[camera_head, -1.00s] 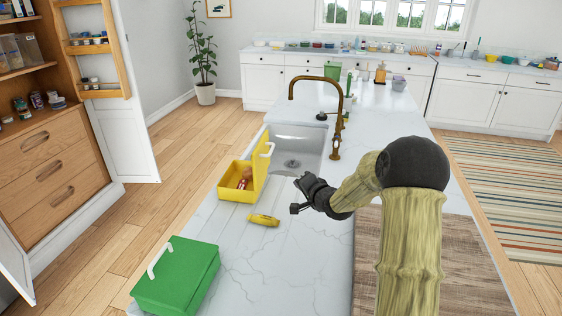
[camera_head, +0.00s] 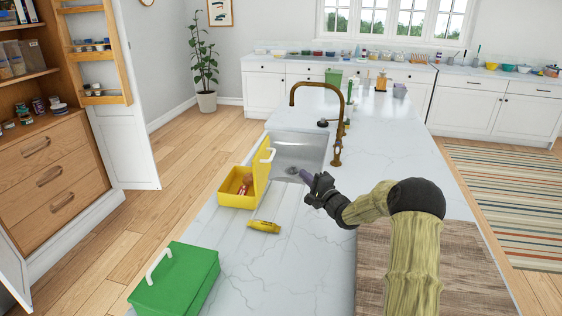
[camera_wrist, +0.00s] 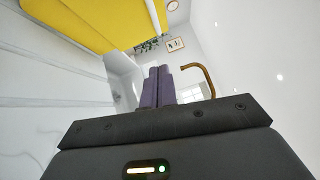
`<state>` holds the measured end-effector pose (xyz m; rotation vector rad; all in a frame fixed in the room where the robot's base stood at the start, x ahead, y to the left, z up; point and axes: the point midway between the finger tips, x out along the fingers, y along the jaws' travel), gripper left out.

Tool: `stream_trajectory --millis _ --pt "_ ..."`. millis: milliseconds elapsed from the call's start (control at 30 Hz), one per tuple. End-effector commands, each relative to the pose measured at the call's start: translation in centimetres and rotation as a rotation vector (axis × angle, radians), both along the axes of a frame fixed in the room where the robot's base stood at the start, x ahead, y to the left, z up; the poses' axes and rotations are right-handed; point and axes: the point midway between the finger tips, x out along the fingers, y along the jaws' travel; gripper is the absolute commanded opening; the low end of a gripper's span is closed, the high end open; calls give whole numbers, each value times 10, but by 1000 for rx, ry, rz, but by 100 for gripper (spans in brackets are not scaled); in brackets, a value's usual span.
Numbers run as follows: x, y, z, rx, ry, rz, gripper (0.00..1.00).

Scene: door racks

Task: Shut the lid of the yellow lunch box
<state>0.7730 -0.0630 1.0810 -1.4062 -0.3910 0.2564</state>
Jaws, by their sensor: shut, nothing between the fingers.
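The yellow lunch box (camera_head: 238,190) stands on the white counter at the left front of the sink. Its lid (camera_head: 262,165) is open and stands upright on the right side, with a white handle at its top. A small reddish item (camera_head: 245,184) lies inside the box. My gripper (camera_head: 304,176) is shut and empty, to the right of the lid and apart from it, near the sink's front edge. In the wrist view the purple fingers (camera_wrist: 158,86) are together, and the yellow lunch box (camera_wrist: 95,22) fills the upper left.
A yellow object (camera_head: 264,226) lies on the counter in front of the lunch box. A shut green box (camera_head: 175,282) stands at the front left. The sink (camera_head: 298,152) and a tall brass faucet (camera_head: 337,135) are behind my gripper. A wooden board (camera_head: 400,275) lies at right.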

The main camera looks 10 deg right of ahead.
Motion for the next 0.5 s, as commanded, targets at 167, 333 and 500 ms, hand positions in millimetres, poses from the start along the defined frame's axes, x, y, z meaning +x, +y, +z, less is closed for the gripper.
stream_trajectory --millis 167,333,500 --pt "23 12 5 -2 -2 3 0" --pt "44 20 7 -2 -2 2 0" --pt "63 29 9 -1 -2 1 0"
